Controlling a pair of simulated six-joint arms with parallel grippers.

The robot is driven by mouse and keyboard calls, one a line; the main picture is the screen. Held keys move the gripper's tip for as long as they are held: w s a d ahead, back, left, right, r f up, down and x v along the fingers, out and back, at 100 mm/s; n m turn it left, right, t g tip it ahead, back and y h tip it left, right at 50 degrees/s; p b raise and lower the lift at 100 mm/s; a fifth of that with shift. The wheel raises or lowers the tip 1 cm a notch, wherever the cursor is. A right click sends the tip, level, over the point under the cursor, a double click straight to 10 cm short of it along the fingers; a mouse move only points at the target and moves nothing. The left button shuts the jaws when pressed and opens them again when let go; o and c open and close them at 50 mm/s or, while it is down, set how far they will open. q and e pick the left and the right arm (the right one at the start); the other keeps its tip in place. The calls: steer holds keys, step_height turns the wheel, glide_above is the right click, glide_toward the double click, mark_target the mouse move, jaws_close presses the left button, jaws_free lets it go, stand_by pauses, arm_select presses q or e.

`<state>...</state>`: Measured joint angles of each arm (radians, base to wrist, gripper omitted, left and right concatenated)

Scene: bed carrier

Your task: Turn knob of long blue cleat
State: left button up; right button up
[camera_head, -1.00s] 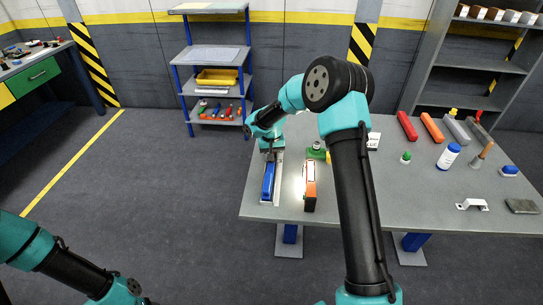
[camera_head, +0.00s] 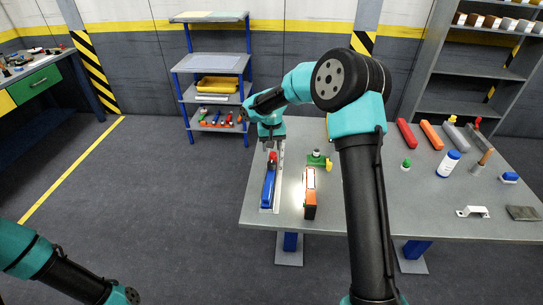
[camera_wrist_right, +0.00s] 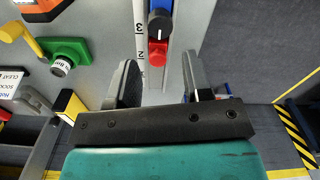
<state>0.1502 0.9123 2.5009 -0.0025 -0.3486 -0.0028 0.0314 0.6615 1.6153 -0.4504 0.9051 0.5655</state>
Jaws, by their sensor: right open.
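The long blue cleat (camera_head: 268,187) lies on a pale rail near the left edge of the grey table (camera_head: 400,207). A red end piece (camera_head: 272,158) shows at its far end. In the right wrist view, the blue cleat (camera_wrist_right: 158,6) carries a dark round knob (camera_wrist_right: 159,23) with a pale mark, and the red piece (camera_wrist_right: 157,53) is beside it. My right gripper (camera_wrist_right: 161,82) is open and empty, its fingers either side of the rail's line, short of the red piece. In the head view the gripper (camera_head: 270,143) is just beyond the cleat's far end. My left gripper is out of view.
An orange block (camera_head: 310,194) stands right of the cleat. A green fixture (camera_head: 318,160) with a yellow part is behind it. Red (camera_head: 406,133) and orange bars, a white bottle (camera_head: 448,163) and a bracket (camera_head: 472,211) are farther right. Open floor lies left of the table.

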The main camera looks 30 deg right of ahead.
step_height(320, 180, up, 9)
steer(key=shift+f, duration=0.2)
stand_by(0.5)
